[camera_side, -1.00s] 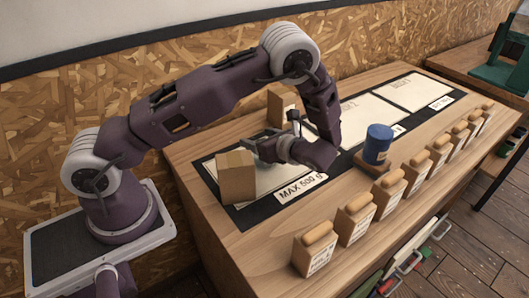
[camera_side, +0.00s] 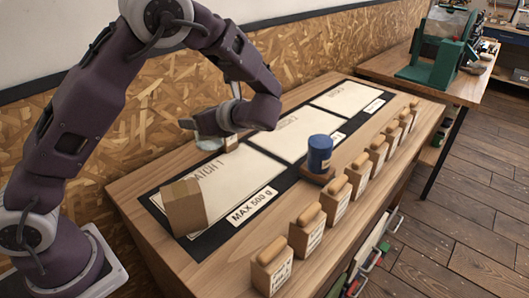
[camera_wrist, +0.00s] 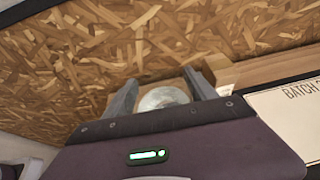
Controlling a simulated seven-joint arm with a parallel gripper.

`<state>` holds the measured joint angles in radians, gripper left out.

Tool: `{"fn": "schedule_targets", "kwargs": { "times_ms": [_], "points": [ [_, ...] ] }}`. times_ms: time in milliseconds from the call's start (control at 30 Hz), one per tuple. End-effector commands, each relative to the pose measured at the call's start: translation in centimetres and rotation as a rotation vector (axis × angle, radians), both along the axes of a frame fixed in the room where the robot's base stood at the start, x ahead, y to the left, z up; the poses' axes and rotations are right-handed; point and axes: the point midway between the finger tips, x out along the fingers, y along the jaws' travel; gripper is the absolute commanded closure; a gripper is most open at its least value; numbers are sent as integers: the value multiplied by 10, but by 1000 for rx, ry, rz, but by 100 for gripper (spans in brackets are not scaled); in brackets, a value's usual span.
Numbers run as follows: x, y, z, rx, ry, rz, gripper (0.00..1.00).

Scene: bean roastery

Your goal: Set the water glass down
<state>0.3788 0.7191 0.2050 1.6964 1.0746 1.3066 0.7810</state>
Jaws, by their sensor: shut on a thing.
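My gripper (camera_side: 194,126) is at the back edge of the wooden table, near the chipboard wall. It is shut on the water glass (camera_side: 212,122), a pale, clear vessel partly hidden by the fingers in the side view. In the wrist view the glass (camera_wrist: 163,99) shows as a round, greyish shape between the two fingers (camera_wrist: 161,82). The glass appears held above the table top; I cannot tell its exact height or whether it holds water.
A cardboard box (camera_side: 184,207) stands on the BATCH 1 sheet (camera_side: 215,180). A blue can (camera_side: 320,152) sits on a wooden block. The middle sheet (camera_side: 290,135) is clear.

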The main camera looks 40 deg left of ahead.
Motion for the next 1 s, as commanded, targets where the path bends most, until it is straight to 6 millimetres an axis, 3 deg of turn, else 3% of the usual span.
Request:
{"fn": "schedule_targets", "kwargs": {
  "times_ms": [267,500,600,767,1000],
  "points": [
    [50,3,-40,7,3,-222,100],
    [113,-3,-65,13,6,-549,100],
    [133,-6,-67,15,8,-660,100],
    [149,-6,-68,11,9,-750,100],
    [185,-12,-55,3,-10,-962,100]
  ]
}}
